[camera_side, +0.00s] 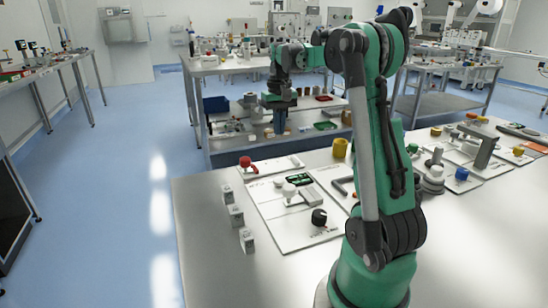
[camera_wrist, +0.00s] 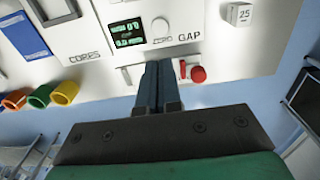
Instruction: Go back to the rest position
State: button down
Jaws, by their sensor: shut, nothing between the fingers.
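My gripper (camera_side: 280,122) hangs pointing down at the end of my raised arm in the side view, seen against the table behind. It appears to be above the far part of the workbench, but the exact height is hard to judge. In the wrist view, my gripper's two dark fingers (camera_wrist: 158,72) are pressed together with nothing between them. Beyond their tips is a white panel (camera_wrist: 100,35) with a lit green display (camera_wrist: 127,33). A red knob (camera_wrist: 198,74) shows just right of the fingertips. No contact with it can be made out.
The steel workbench (camera_side: 210,270) carries a red-knobbed lever (camera_side: 246,162), a black knob (camera_side: 319,217), a yellow cylinder (camera_side: 340,148) and small grey blocks (camera_side: 234,216). The wrist view shows a block marked 25 (camera_wrist: 240,14) and coloured cups (camera_wrist: 39,97). The bench's front left is clear.

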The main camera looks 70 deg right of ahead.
jog(key=w+a+r+n+t+h, duration=0.1)
jog(key=w+a+n+t, duration=0.25)
jog(key=a, duration=1.15)
jog(key=s+a+f+n+t, duration=0.1)
jog(key=a+n+t, duration=0.1)
jog(key=a, duration=0.5)
jog(key=s+a+f+n+t+y, duration=0.1)
jog(key=a+f+n, duration=0.1)
jog(key=a, duration=0.5)
jog(key=shift+s+f+n+t, duration=0.2)
jog(key=shift+s+n+t, duration=0.2)
jog(key=shift+n, duration=0.35)
